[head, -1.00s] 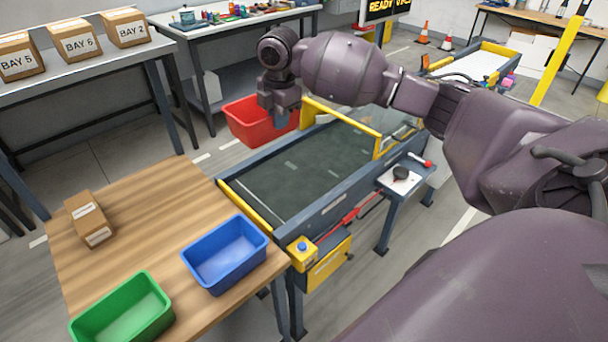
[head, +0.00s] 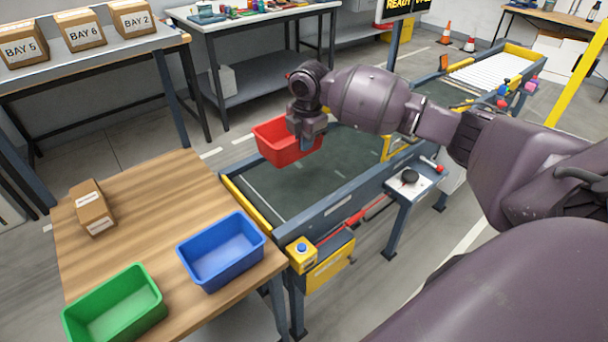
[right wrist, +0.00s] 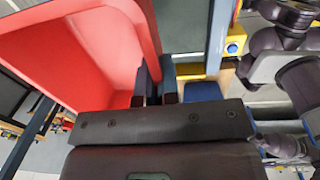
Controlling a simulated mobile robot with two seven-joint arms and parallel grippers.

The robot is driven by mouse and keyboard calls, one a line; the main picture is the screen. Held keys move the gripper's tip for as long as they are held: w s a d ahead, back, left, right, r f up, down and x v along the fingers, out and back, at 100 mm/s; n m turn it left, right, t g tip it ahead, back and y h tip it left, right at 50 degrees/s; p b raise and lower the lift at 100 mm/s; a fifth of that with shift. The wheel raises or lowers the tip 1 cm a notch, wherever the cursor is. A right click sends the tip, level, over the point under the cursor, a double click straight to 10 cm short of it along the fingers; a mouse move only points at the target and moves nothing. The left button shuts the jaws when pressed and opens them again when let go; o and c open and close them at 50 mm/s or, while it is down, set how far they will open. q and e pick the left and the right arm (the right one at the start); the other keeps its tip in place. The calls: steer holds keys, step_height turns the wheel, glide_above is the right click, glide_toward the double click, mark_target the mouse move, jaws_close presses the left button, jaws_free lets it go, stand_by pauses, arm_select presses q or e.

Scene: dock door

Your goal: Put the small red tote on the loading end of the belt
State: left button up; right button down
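The small red tote (head: 280,146) hangs from my right gripper (head: 309,146) at the far side rail of the belt's loading end, partly over the dark belt (head: 310,180). It seems held above the belt; the height of its base is hard to judge. In the right wrist view, the fingers (right wrist: 154,85) are closed on the wall of the tote (right wrist: 90,60), which looks empty. My gripper's fingertips are mostly hidden in the head view. My left gripper is not in view.
A wooden table (head: 150,215) at the belt's near end holds a blue tote (head: 222,252), a green tote (head: 115,308) and a cardboard box (head: 92,207). A control stand (head: 412,180) with a red-knobbed lever is beside the belt. The near belt surface is clear.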

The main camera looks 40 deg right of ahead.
step_height(320, 180, down, 11)
steer(key=shift+r+b, duration=0.1)
steer(key=shift+b, duration=0.6)
steer(key=shift+f, duration=0.2)
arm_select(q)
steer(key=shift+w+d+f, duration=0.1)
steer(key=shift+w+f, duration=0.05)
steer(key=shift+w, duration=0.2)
arm_select(e)
steer(key=shift+r, duration=0.1)
steer(key=c, duration=1.5)
jaws_free()
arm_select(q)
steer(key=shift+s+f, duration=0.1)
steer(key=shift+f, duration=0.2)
arm_select(e)
steer(key=shift+o, duration=0.7)
